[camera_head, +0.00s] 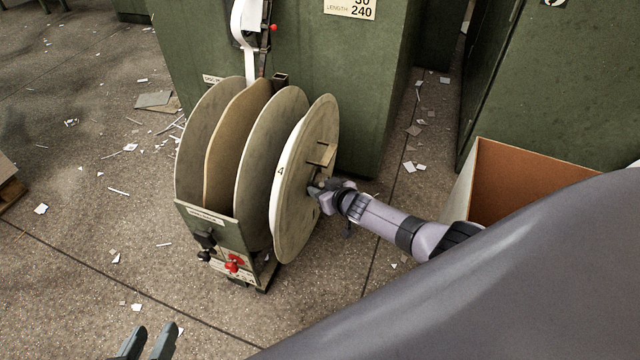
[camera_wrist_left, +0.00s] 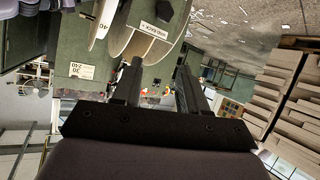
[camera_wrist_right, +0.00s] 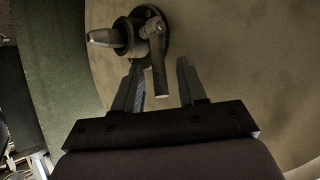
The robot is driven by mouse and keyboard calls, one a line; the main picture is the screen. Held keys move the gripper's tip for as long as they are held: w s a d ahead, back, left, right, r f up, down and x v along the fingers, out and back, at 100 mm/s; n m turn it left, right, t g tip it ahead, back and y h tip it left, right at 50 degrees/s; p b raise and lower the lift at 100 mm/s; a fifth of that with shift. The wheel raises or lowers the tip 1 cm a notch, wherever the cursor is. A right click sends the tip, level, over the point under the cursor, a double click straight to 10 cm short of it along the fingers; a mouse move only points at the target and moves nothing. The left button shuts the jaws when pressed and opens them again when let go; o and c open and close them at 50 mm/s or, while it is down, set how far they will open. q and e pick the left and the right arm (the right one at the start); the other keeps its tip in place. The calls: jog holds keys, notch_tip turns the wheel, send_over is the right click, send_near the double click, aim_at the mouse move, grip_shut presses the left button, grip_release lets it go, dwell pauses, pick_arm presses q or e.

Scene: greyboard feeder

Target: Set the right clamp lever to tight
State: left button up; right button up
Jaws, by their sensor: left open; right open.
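The right clamp lever (camera_wrist_right: 159,68) is a short dark metal bar on a round hub (camera_wrist_right: 140,32) at the centre of the outer disc's pale face. In the right wrist view it hangs down from the hub. My right gripper (camera_wrist_right: 158,72) is open, its two fingers either side of the lever's lower end; contact cannot be told. In the head view my right gripper (camera_head: 316,189) reaches the outer disc (camera_head: 310,225) from the right and mostly hides the lever. My left gripper (camera_head: 152,335) is open and empty at the bottom left, and shows in the left wrist view (camera_wrist_left: 159,66).
The green feeder stand (camera_head: 215,232) holds several upright discs and has red and black knobs in front. A green cabinet (camera_head: 350,110) stands behind; an open brown box (camera_head: 530,180) is at right.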

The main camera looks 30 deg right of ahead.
pick_arm(q)
jog(key=shift+s+a+r+y+p, duration=0.1)
jog(key=shift+s+a+y+p, duration=0.15)
jog(key=shift+a+p, duration=0.35)
jog(key=shift+s+a+f+y+p, duration=0.1)
jog(key=shift+a+y+p, duration=0.3)
jog(key=shift+p, duration=0.3)
jog(key=shift+s+a+r+y+p, duration=0.1)
jog(key=shift+s+a+y+p, duration=0.1)
jog(key=shift+a+p, duration=0.4)
pick_arm(e)
jog(key=shift+v, duration=2.85)
